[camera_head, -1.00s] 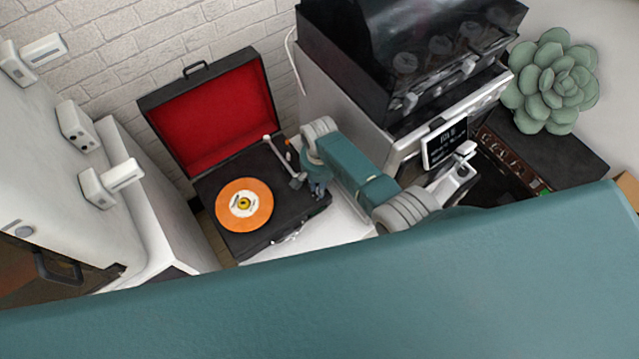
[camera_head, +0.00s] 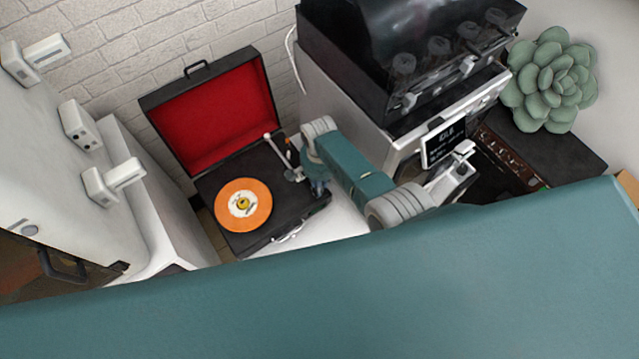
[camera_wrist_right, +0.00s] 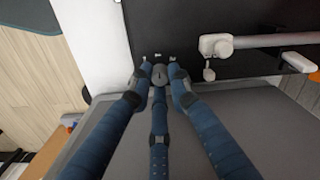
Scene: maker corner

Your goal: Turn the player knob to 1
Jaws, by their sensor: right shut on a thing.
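The record player (camera_head: 230,190) is a black case with a raised red-lined lid and an orange record (camera_head: 244,204) on its deck. In the head view my right gripper (camera_head: 318,186) is at the right end of the deck, close to the tonearm (camera_head: 281,158). In the right wrist view the blue fingers of this gripper (camera_wrist_right: 159,79) close around a small dark grey knob (camera_wrist_right: 159,71) near the edge of the black deck. The tonearm's white end (camera_wrist_right: 216,46) lies to the right of the fingers. I cannot read any knob marks. My left gripper is out of view.
A large black and steel machine (camera_head: 400,70) with a small display (camera_head: 444,145) stands right of the player. A succulent (camera_head: 552,80) sits farther right. White cabinets (camera_head: 60,200) stand at the left. A white surface (camera_head: 345,222) shows in front of the player.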

